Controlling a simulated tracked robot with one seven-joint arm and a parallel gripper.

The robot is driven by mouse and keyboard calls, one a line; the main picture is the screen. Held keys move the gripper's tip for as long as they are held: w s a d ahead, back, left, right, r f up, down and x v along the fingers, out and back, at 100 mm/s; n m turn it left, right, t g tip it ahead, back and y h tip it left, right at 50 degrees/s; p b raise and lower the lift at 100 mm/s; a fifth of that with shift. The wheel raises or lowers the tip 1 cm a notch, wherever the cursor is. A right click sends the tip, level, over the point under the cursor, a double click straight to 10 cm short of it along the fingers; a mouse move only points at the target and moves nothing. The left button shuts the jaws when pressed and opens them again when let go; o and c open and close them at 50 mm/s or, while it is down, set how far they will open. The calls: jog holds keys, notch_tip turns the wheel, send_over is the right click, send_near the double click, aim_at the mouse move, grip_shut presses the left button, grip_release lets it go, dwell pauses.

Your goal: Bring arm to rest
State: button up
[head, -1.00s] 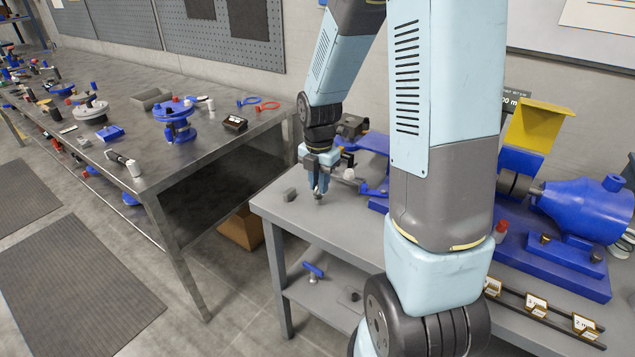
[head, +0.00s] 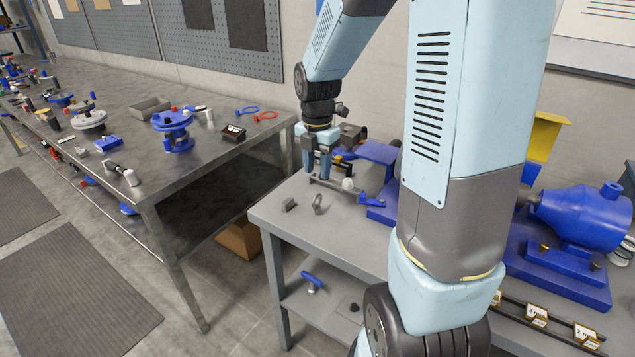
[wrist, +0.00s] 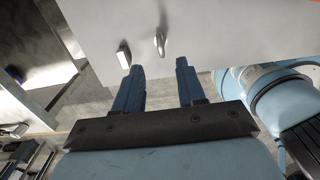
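My arm reaches over the grey workbench (head: 275,218) at the right in the head view. My gripper (head: 318,176) points down above the far left part of this bench. In the wrist view my gripper (wrist: 160,68) has its two blue fingers well apart, with nothing between them. A small grey block (head: 289,204) and a grey ring-like part (head: 318,203) stand on the bench in front of the gripper. The wrist view also shows the block (wrist: 124,55) and the ring-like part (wrist: 160,44), both beyond the fingertips.
A blue machine (head: 580,215) stands on the right of the bench, partly behind my arm. Small blue and white parts lie close to the gripper. A long metal table (head: 95,180) with several blue fittings is at the left, across a gap.

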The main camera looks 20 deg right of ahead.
jog(key=s+r+m+t, duration=0.3)
jog(key=s+r+m, duration=0.6)
jog(key=r+m, duration=0.4)
jog(key=s+r+m+t, duration=0.2)
jog(key=s+r+m, duration=0.1)
jog(key=s+m, duration=0.7)
jog(key=shift+s+a+r+m+t, duration=0.3)
jog(key=shift+r+m, duration=0.1)
jog(key=shift+m, duration=0.7)
